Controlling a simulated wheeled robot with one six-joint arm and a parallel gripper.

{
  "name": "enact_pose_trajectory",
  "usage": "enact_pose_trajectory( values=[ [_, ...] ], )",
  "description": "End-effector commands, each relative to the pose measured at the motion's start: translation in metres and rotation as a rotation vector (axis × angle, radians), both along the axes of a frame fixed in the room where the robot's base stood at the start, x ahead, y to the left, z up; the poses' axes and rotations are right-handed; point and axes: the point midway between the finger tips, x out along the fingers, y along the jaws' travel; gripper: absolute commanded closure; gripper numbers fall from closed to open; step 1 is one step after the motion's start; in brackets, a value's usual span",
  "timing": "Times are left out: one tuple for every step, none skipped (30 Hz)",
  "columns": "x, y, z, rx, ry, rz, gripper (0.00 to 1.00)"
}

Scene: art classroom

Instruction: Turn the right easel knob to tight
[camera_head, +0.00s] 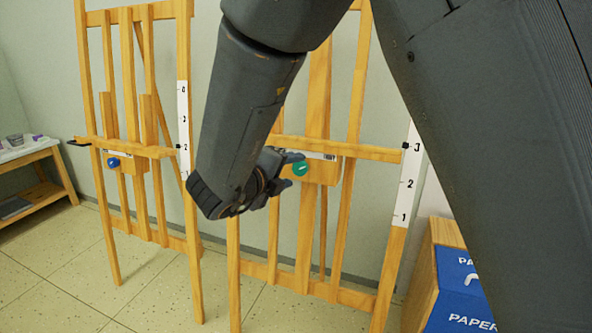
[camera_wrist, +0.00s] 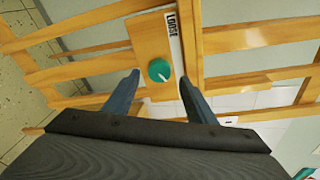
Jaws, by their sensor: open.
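The right easel (camera_head: 318,95) is a wooden frame with a green round knob (camera_head: 300,168) on a block below its ledge. The knob has a white pointer line. It also shows in the wrist view (camera_wrist: 159,70), where the line points down and slightly right. A label strip beside it is partly legible. My gripper (camera_head: 297,170) is in front of the right easel with its fingers at the knob in the head view. In the wrist view the two fingers (camera_wrist: 159,76) are apart, one on each side of the knob, with visible gaps and nothing held.
The left easel (camera_head: 128,60) has a blue knob (camera_head: 114,162). A blue paper bin (camera_head: 462,295) in a wooden frame stands at lower right. A low wooden table (camera_head: 30,160) is at far left. Tiled floor (camera_head: 150,285) is open in front of the easels.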

Motion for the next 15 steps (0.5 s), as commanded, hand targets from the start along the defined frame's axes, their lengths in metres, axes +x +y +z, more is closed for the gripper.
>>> enact_pose_trajectory(
  values=[
    [-0.008, 0.005, 0.003, 0.0, 0.0, 0.004, 0.49],
    [-0.012, 0.007, 0.004, 0.0, 0.0, 0.004, 0.49],
    [-0.017, 0.009, 0.006, 0.0, -0.001, 0.002, 0.49],
    [-0.02, 0.011, 0.007, 0.0, -0.001, 0.002, 0.49],
    [-0.023, 0.013, 0.008, -0.001, 0.0, 0.002, 0.49],
    [-0.026, 0.014, 0.009, -0.001, 0.0, 0.002, 0.49],
    [-0.029, 0.015, 0.01, 0.0, 0.0, 0.001, 0.49],
    [-0.03, 0.016, 0.01, 0.001, 0.001, 0.0, 0.49],
    [-0.032, 0.016, 0.011, 0.0, 0.0, -0.001, 0.49],
    [-0.033, 0.017, 0.011, 0.0, 0.0, -0.001, 0.49],
    [-0.034, 0.017, 0.011, 0.0, 0.0, -0.001, 0.49],
    [-0.034, 0.017, 0.011, 0.0, 0.0, -0.001, 0.49],
    [-0.035, 0.017, 0.011, 0.0, 0.0, -0.001, 0.49],
    [-0.035, 0.017, 0.011, 0.0, 0.0, -0.001, 0.49],
    [-0.034, 0.017, 0.011, 0.0, 0.0, -0.001, 0.49]
  ],
)
